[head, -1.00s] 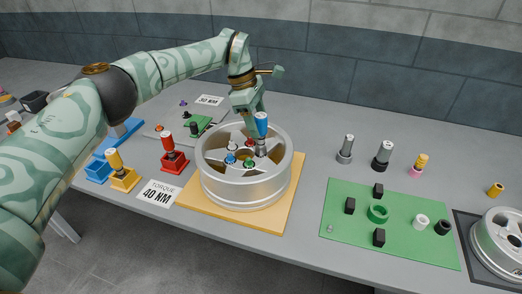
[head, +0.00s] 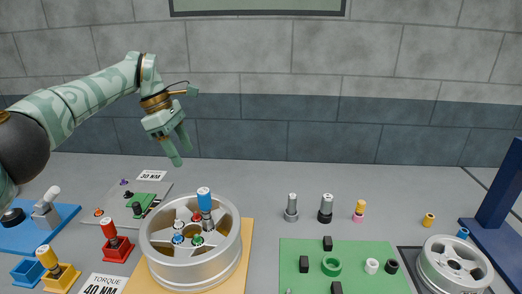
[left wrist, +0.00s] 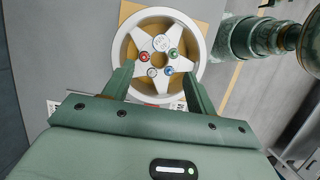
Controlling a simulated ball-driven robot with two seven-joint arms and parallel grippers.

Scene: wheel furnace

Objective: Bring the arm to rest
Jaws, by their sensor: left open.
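My left gripper (head: 181,156) hangs in the air above and behind the silver wheel (head: 163,248), with its fingers apart and nothing between them. The wheel lies flat on a tan board (head: 236,262). A blue-topped tool (head: 204,200) stands upright in the wheel among several coloured caps, clear of the gripper. In the left wrist view the open fingers of the gripper (left wrist: 158,70) show with the wheel (left wrist: 119,46) below and beyond them. My right gripper is not in view.
Red (head: 116,250) and yellow (head: 62,277) holders with tools stand left of the wheel. A green mat (head: 300,254) with black blocks, several upright sockets and a second wheel (head: 433,275) are to the right. A blue post (head: 499,190) rises at far right. Air around the gripper is clear.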

